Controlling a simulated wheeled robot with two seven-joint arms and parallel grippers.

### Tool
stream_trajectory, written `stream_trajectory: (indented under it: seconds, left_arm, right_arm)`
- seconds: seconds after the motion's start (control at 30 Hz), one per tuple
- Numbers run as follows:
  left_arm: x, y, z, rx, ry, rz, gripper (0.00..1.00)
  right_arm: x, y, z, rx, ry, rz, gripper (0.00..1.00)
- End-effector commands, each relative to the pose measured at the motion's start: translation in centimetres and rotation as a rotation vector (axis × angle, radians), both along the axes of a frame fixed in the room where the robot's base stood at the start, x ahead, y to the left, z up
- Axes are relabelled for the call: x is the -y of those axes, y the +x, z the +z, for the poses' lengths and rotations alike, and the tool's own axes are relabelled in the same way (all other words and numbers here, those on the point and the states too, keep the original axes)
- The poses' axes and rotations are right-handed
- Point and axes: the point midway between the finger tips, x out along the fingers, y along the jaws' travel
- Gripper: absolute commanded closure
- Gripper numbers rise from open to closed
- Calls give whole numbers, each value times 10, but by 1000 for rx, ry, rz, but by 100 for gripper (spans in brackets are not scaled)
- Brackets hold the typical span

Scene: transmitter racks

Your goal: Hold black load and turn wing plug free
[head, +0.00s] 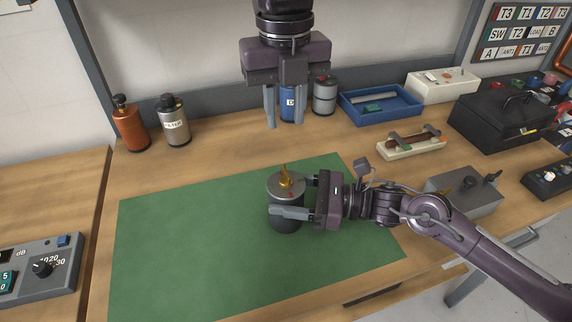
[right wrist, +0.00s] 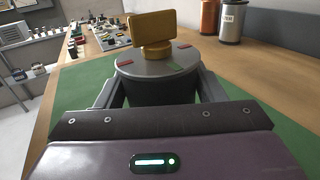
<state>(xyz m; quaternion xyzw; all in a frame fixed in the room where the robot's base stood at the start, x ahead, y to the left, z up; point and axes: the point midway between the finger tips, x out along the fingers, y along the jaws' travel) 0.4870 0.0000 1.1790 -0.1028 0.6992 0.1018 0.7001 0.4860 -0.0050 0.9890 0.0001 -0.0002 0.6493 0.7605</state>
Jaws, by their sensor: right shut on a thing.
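The black load (head: 286,218) is a dark cylinder with a grey top, standing upright on the green mat (head: 180,240). The brass wing plug (head: 285,177) stands in the middle of its top; in the right wrist view the wing plug (right wrist: 152,32) shows as a flat gold tab on a round collar. Red and green marks lie on the grey top around it. My right gripper (head: 291,197) is shut on the black load from the right, one finger on each side. My left gripper (head: 287,122) is open and empty, pointing down above the back of the bench, apart from the load.
A blue canister (head: 288,106) and a grey canister (head: 324,96) stand behind my left gripper. An orange canister (head: 130,125) and a silver one (head: 175,122) stand back left. A blue tray (head: 381,105), a cream rack (head: 411,145) and a black case (head: 505,118) are at right. The mat's left half is clear.

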Motion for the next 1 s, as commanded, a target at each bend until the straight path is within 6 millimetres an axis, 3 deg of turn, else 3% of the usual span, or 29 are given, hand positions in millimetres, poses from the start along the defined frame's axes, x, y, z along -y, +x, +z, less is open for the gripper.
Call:
stream_trajectory:
  seconds: [0.17,0.6,0.8,1.0]
  left_arm:
    - [1,-1,-16,-8,4,27,73]
    - [0,-1,-98,-7,4,25,73]
    - [0,-1,-116,-4,3,24,73]
    - [0,0,-119,-2,3,25,73]
  right_arm:
    - [0,0,0,0,0,0,73]
    - [0,0,0,0,1,1,73]
    - [0,0,0,0,1,1,73]
    - [0,0,0,0,1,1,73]
